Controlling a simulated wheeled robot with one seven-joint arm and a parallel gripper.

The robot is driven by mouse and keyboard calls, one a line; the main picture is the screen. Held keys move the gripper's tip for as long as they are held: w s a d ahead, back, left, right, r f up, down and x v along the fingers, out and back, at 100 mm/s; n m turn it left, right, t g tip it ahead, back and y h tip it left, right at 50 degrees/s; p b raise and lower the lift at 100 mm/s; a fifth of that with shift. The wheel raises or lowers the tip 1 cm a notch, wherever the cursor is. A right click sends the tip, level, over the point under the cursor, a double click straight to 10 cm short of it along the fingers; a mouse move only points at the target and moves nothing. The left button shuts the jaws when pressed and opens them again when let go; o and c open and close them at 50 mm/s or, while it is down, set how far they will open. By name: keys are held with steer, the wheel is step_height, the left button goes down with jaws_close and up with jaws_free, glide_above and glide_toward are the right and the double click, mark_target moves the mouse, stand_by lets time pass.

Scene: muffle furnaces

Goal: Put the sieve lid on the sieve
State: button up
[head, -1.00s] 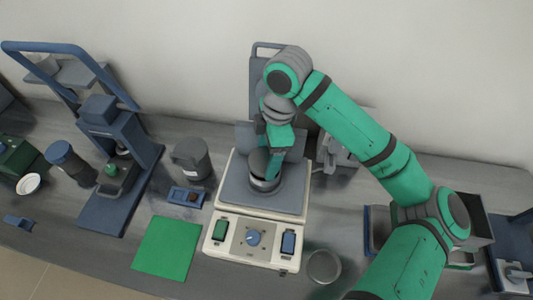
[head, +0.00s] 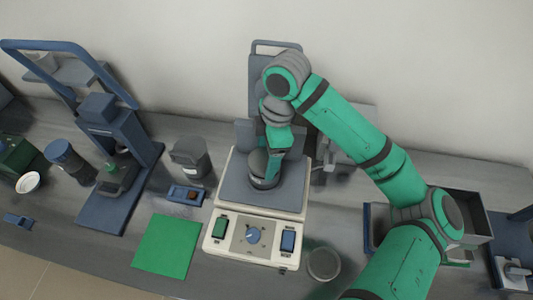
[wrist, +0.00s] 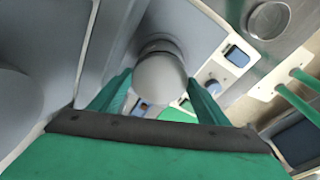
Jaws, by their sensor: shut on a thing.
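The sieve (head: 264,184) stands upright on the grey plate of the cream shaker in the head view. My gripper is right above it, its fingers partly hidden behind my green wrist. In the wrist view my gripper (wrist: 158,95) has its two green fingers closed around a round grey knob (wrist: 160,80), which I take to be the sieve lid's. The lid seems to sit at or just over the sieve's top. Whether it touches the rim all round cannot be told, as the knob and my fingers cover that part.
The shaker's front panel (head: 250,242) has a blue knob and green and blue switches. A grey jar (head: 323,264) stands at its right front corner. A green mat (head: 166,247), a grey mug (head: 190,158) and a blue press (head: 122,160) are to the left. An open grey box (head: 466,214) is at right.

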steer(key=shift+f, duration=0.4)
stand_by(0.4)
steer(key=o, duration=1.1)
